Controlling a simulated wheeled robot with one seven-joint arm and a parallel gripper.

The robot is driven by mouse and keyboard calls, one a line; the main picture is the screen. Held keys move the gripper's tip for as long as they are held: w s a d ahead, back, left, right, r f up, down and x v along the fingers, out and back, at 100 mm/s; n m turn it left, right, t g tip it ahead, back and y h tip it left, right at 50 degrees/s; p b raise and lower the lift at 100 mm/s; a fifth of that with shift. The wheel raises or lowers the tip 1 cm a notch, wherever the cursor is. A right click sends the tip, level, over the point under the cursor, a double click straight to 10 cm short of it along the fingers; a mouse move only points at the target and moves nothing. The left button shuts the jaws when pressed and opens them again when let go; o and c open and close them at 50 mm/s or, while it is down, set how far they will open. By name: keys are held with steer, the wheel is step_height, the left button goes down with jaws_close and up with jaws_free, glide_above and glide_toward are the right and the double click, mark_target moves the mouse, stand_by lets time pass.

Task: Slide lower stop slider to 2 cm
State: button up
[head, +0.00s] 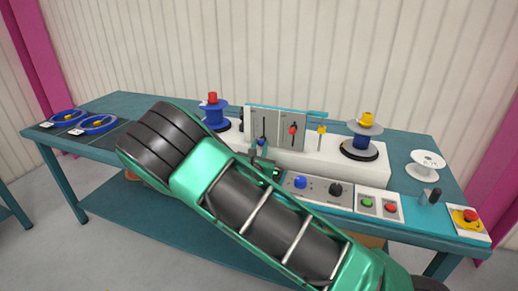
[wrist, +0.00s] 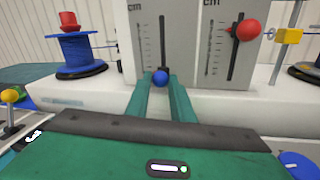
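A grey panel (wrist: 195,50) carries two vertical slots with cm scales. A blue slider knob (wrist: 160,77) is at the bottom of the left slot; a red slider knob (wrist: 247,30) is high on the right slot. No label naming the lower stop is readable. My gripper (wrist: 161,82) has its narrow-set teal fingers on either side of the blue knob, seemingly touching it. In the head view, my gripper (head: 262,152) is in front of the panel (head: 277,125), and the red knob (head: 292,130) is to its right. The scale numbers are too small to read.
A blue spool (wrist: 82,53) stands left of the panel, and another spool (head: 364,135) stands to its right. A yellow block (wrist: 288,36) is just right of the red knob. A control box with a blue knob (head: 300,182) and buttons is in front. The white machine ledge (wrist: 90,88) lies below the panel.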

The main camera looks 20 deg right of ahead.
steer(key=shift+r, duration=1.05)
jaws_close()
steer(key=o, duration=1)
jaws_free()
steer(key=shift+a, duration=0.1)
steer(key=shift+c, duration=0.2)
steer(key=shift+s, duration=0.1)
steer(key=v, duration=1)
steer(key=shift+s, duration=0.2)
steer(key=shift+a, duration=0.15)
